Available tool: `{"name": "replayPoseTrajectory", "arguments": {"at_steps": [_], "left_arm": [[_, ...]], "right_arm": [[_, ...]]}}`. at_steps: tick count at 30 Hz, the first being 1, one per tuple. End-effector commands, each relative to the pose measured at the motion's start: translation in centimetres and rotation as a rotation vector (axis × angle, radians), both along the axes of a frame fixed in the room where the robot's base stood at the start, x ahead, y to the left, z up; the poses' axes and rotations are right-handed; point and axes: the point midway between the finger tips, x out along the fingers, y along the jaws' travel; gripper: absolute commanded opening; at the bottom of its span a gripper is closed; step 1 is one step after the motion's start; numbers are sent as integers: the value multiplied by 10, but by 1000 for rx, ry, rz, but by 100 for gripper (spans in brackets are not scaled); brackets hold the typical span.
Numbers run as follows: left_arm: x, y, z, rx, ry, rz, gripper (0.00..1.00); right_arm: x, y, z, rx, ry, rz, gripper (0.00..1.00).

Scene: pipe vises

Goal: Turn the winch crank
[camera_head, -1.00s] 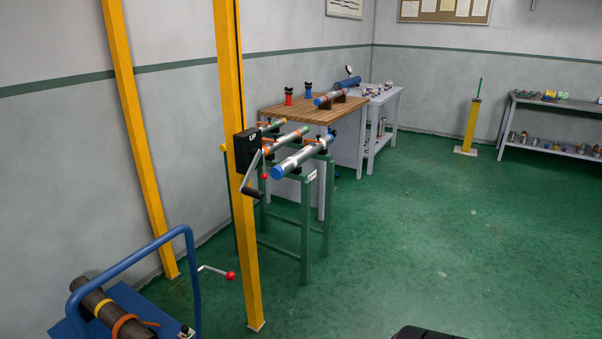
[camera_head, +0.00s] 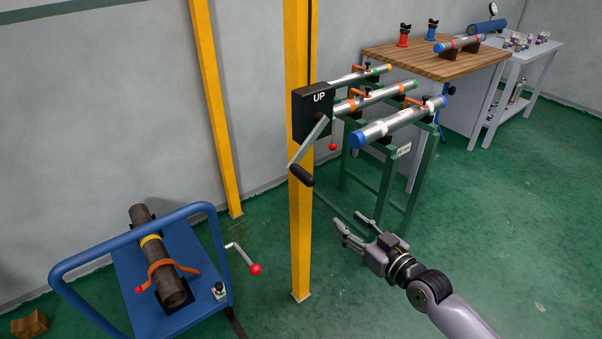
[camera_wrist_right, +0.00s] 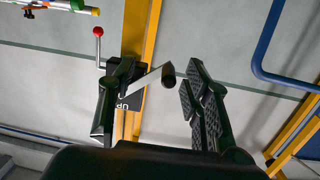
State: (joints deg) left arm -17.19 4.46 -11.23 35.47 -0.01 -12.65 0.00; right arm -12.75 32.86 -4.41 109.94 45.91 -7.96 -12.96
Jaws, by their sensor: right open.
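The black winch box (camera_head: 313,112) marked "UP" is fixed to a yellow post. Its silver crank arm (camera_head: 309,143) slants down and left to a black grip (camera_head: 301,175). My right gripper (camera_head: 350,229) is open and empty, below and to the right of the grip and apart from it in the head view. In the right wrist view the box appears rotated and partly hidden by a finger. There the crank grip (camera_wrist_right: 168,75) shows between the two spread fingers (camera_wrist_right: 158,90), beyond them. My left gripper is not in view.
A green stand (camera_head: 390,170) holding several pipes is just right of the post. A blue cart (camera_head: 190,262) with a strapped dark pipe (camera_head: 158,255) is at lower left. A red-knobbed lever (camera_head: 255,269) is between cart and post. Green floor at right is clear.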

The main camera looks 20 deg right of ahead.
Motion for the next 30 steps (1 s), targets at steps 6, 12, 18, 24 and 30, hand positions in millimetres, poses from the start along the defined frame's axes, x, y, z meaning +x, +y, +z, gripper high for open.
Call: {"name": "replayPoseTrajectory", "arguments": {"at_steps": [6,12,18,24,30], "left_arm": [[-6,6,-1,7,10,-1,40],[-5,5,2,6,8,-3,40],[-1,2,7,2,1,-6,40],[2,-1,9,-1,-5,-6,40],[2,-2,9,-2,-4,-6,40]], "right_arm": [[-3,20,57,29,-94,61,45],[17,27,60,32,-101,61,45],[52,40,61,32,-100,62,45],[91,54,59,31,-98,61,45],[127,67,59,30,-97,62,45]]}}
